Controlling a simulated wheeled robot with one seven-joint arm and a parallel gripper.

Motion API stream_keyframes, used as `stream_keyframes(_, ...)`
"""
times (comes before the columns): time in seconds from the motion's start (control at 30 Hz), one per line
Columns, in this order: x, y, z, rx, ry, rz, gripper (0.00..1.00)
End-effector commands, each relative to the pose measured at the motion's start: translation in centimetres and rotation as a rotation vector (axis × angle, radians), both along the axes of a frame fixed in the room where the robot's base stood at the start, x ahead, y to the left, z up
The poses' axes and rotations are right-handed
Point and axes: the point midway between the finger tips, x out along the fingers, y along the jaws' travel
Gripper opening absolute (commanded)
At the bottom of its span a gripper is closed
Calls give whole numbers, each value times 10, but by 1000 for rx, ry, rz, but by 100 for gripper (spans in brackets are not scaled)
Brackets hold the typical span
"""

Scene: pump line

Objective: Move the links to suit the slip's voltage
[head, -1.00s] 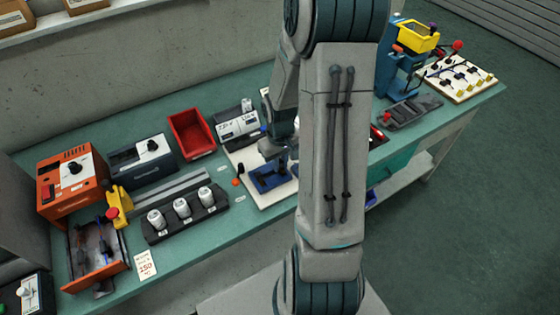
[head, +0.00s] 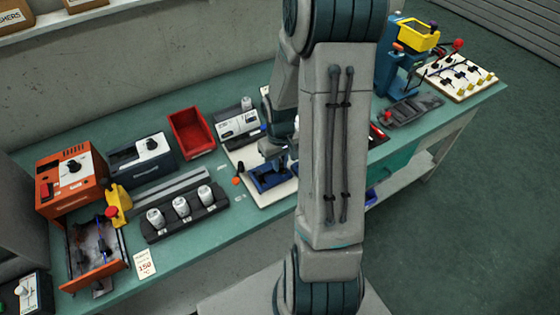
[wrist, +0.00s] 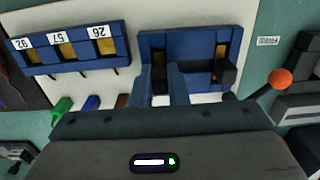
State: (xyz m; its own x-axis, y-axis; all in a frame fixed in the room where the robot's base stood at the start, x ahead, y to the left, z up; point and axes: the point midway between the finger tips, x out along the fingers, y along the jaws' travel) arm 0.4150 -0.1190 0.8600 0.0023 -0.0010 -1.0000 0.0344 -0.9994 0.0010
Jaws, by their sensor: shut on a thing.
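My gripper (wrist: 160,70) is over the blue terminal block (wrist: 205,48) on the white board, its two fingers reaching down at the block's left part. It is shut on a small dark piece, apparently a link, mostly hidden between the fingers. A black link (wrist: 226,74) sits at the block's right end, by a brass patch. In the head view the blue block (head: 268,182) shows below my gripper (head: 272,152), whose fingertips are unclear. A white slip (head: 145,264) with red "150" lies at the bench's front edge; its small print is unreadable.
A blue rack (wrist: 72,47) with three numbered labels lies left of the block in the wrist view. An orange ball (wrist: 280,78) on a dark stem stands to its right. A red bin (head: 190,133) and a black holder with white pots (head: 182,207) stand left on the bench.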

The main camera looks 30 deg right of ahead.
Motion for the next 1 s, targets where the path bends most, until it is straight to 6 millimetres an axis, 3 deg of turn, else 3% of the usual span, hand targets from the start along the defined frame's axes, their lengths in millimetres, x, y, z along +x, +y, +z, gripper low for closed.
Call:
stream_keyframes(0.1, -1, 0, -2, 2, 4, -1, 0)
stream_keyframes(0.13, -1, 0, -2, 2, 4, -1, 22)
stream_keyframes(0.2, -1, 1, -2, 2, 4, 0, 39)
stream_keyframes(1.0, -2, 3, 1, 5, 7, 3, 43)
